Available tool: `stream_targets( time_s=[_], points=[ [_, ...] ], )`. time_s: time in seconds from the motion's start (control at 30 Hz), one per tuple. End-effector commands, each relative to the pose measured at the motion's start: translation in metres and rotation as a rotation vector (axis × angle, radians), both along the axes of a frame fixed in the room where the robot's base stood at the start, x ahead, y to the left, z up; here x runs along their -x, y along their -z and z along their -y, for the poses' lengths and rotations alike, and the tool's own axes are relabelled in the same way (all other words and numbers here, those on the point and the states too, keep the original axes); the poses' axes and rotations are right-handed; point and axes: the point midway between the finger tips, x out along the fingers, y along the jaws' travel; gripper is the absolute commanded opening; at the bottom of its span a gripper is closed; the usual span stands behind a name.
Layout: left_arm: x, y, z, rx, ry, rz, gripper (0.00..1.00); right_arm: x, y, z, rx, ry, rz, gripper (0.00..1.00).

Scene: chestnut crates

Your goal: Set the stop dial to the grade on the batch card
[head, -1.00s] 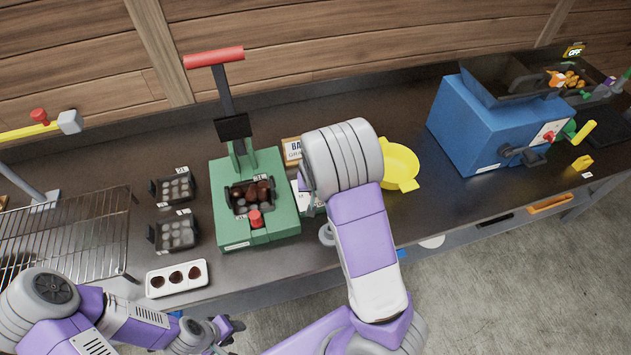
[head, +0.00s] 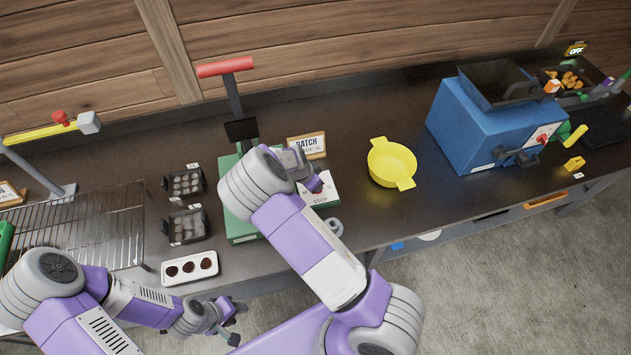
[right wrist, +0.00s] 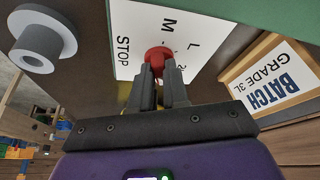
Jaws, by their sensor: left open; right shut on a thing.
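The batch card (head: 307,145) stands behind the dial plate; in the right wrist view the card (right wrist: 272,82) reads "BATCH GRADE 3L". In the right wrist view the plate (right wrist: 128,45) shows STOP, M and L; the marks behind the fingers are partly hidden. My right gripper (right wrist: 160,80) is shut on the dial's red knob (right wrist: 155,54). I cannot tell which mark the knob points to. My left gripper (head: 222,322) is open and empty at the table's front edge, away from the dial.
My right forearm covers much of the green press (head: 238,229). A grey ring-shaped part (head: 333,228) is at the front edge. A yellow bowl (head: 390,163) and blue machine (head: 490,120) stand to the right. A white chestnut tray (head: 190,267) lies left.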

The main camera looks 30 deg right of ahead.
Motion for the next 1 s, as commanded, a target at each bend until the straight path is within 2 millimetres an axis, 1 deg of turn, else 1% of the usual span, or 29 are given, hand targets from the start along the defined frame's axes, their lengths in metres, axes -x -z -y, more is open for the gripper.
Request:
stream_targets(
  time_s=[0.2, 0.5, 0.7, 1.0],
  points=[
    [0.0001, -0.0033, 0.0, 0.0, 0.0, 0.0, 0.43, -0.0021, 0.0007, -0.0005, 0.0, 0.178, -0.001, 0.0],
    [0.0001, -0.0025, 0.0001, 0.0, 0.0, 0.0, 0.43, -0.0037, 0.0012, -0.0008, -0.002, 0.346, -0.001, 0.0],
    [0.0, -0.0021, 0.0, 0.0, 0.0, 0.0, 0.43, -0.0039, 0.0014, -0.0008, -0.002, 0.399, -0.001, 0.0],
    [0.0, -0.002, 0.0, 0.0, 0.0, 0.0, 0.43, -0.0036, 0.0016, -0.001, -0.004, 0.419, -0.002, 0.0]
  ],
)
